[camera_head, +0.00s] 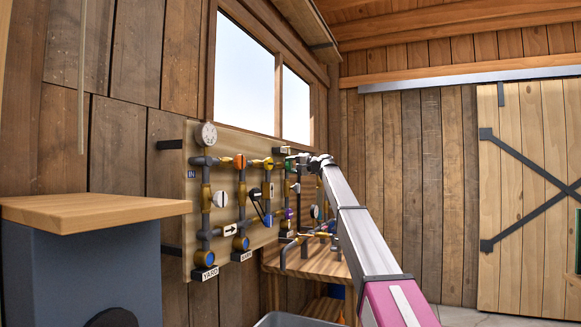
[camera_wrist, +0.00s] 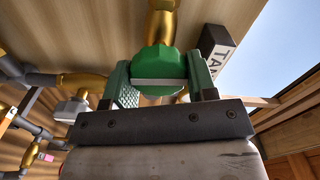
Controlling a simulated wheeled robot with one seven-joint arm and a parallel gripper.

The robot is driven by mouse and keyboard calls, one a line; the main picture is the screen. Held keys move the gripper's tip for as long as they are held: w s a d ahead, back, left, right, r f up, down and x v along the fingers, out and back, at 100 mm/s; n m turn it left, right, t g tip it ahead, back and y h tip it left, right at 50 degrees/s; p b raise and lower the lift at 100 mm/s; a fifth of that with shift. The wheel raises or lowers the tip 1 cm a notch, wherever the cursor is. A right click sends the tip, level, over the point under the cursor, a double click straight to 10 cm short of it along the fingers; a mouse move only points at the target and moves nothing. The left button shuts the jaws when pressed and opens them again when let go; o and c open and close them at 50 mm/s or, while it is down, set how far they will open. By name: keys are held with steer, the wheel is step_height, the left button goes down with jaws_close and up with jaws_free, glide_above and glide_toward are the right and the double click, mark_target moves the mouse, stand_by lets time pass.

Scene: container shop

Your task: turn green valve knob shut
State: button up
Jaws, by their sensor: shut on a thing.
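The green valve knob (camera_wrist: 158,68) is in the upper middle of the wrist view, below a brass valve body (camera_wrist: 161,22). It has a pale bar across its face. My gripper (camera_wrist: 157,80) has a green finger on each side of the knob and is shut on it. In the head view my arm reaches to the far end of the pipe board (camera_head: 176,172), where my gripper (camera_head: 318,160) is small. A small green part (camera_head: 290,164) shows there beside my gripper; how far the knob is turned is unclear.
The board carries pipes, a round gauge (camera_head: 206,134), an orange knob (camera_head: 239,161) and several other valves. A wooden bench (camera_head: 325,262) stands below it. A wood-topped cabinet (camera_head: 95,209) is at the near left. A black-and-white label (camera_wrist: 216,55) is right of the knob.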

steer(key=shift+m, duration=0.6)
steer(key=o, duration=0.9)
steer(key=shift+o, duration=0.2)
steer(key=v, duration=1)
steer(key=shift+d, duration=0.4)
steer(key=shift+s, duration=0.1)
